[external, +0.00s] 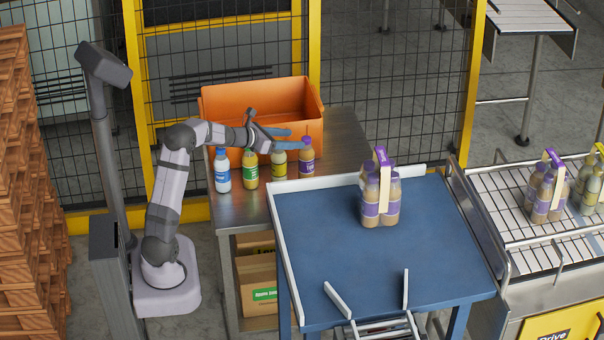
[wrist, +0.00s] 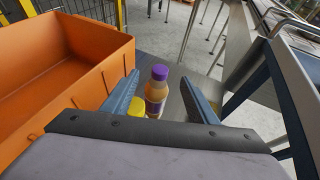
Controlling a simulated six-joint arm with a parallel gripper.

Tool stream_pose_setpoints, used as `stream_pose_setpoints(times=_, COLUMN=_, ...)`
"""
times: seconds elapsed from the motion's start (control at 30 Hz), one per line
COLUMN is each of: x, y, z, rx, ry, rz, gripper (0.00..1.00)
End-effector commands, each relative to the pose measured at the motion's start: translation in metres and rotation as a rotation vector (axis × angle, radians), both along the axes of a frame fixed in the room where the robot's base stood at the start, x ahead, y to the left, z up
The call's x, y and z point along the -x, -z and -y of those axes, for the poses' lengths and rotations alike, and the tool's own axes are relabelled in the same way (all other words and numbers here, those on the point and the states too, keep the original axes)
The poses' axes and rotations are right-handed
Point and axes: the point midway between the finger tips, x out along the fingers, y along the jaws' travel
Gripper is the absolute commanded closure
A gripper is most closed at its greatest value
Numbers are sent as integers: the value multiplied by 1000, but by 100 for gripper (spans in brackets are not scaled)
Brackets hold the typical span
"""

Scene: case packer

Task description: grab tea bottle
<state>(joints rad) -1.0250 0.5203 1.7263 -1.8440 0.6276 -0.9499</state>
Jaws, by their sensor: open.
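Several bottles stand upright in a row on the metal table: a blue-and-white one (external: 222,171), a green-labelled one (external: 250,170), a yellowish one (external: 279,165) and a brown one with a purple cap and label (external: 306,160). I cannot read which is labelled tea. My gripper (external: 290,138) is open, with its blue fingers level near the tops of the two right-hand bottles. In the wrist view, the purple-capped bottle (wrist: 157,90) shows between the open fingers (wrist: 159,80). A yellow cap (wrist: 137,106) shows beside it, partly hidden by my gripper.
An orange crate (external: 225,102) stands open behind the bottles. A blue table (external: 330,270) with pale rails is to the right, carrying a purple-banded bottle pack (external: 381,195). A conveyor (external: 500,190) with more packs lies further right. Cardboard boxes (external: 256,278) sit under the metal table.

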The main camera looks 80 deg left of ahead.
Motion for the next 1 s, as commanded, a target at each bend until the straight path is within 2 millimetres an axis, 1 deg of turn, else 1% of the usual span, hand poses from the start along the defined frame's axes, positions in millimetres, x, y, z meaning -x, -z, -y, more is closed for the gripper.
stream_pose_setpoints(times=0.1, x=-11, y=4, z=-4, rx=1, ry=1, rz=-1, gripper=47)
stream_pose_setpoints(times=0.2, x=-17, y=6, z=-6, rx=0, ry=1, rz=0, gripper=47)
stream_pose_setpoints(times=0.57, x=-22, y=10, z=-8, rx=1, ry=1, rz=-1, gripper=47)
stream_pose_setpoints(times=1.0, x=-55, y=29, z=-22, rx=0, ry=-1, rz=-1, gripper=47)
